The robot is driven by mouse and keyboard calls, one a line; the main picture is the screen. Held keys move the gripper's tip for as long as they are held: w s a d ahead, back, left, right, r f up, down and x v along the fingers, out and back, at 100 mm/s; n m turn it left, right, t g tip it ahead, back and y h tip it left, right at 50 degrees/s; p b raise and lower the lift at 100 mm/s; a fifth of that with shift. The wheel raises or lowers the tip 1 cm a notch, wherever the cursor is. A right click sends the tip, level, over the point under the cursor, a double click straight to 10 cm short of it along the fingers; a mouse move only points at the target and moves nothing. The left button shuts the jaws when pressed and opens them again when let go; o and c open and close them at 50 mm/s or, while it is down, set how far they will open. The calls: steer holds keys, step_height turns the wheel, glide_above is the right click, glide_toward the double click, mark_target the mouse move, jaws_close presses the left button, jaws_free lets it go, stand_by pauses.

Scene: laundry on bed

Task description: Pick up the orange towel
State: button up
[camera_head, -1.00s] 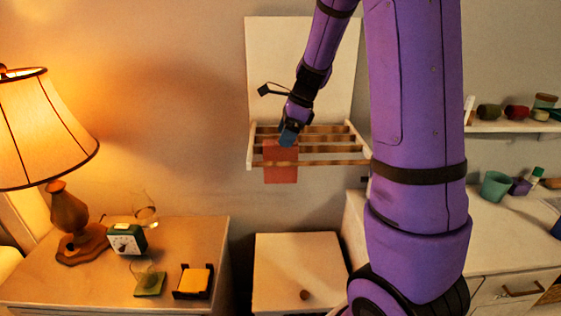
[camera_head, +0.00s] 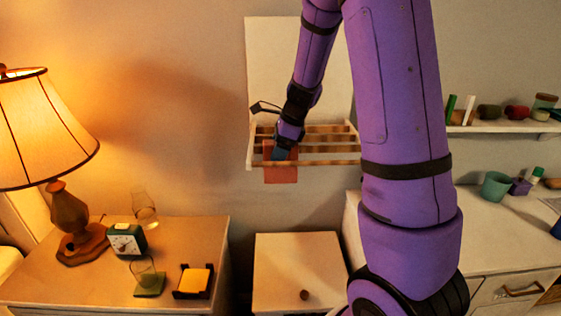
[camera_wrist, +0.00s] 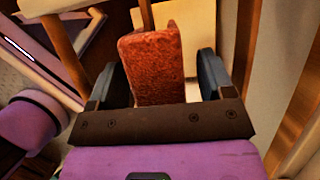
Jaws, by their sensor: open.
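The orange towel (camera_head: 281,174) hangs folded over a wooden bar of the wall-mounted drying rack (camera_head: 333,162). In the wrist view the towel (camera_wrist: 152,62) looks rust-orange and fuzzy, and it lies between the two dark fingers of my gripper (camera_wrist: 160,78). The fingers are apart, one on each side of the towel, with visible gaps, more clearly on the right. In the head view my gripper (camera_head: 279,153) is at the top of the towel and hides part of it. The towel's lower part hangs below the front bar.
Several rack bars run close around my gripper. Below stands a small white cabinet (camera_head: 297,246). At left are a lit lamp (camera_head: 38,125), a clock (camera_head: 126,240) and glasses on a nightstand (camera_head: 60,290). A shelf (camera_head: 500,127) and a dresser (camera_head: 480,235) with cups are at right.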

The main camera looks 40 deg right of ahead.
steer(key=shift+f, duration=0.15)
stand_by(0.3)
steer(key=c, duration=1)
step_height(320, 180, up, 18)
steer(key=shift+r, duration=0.25)
steer(key=shift+r, duration=7.5)
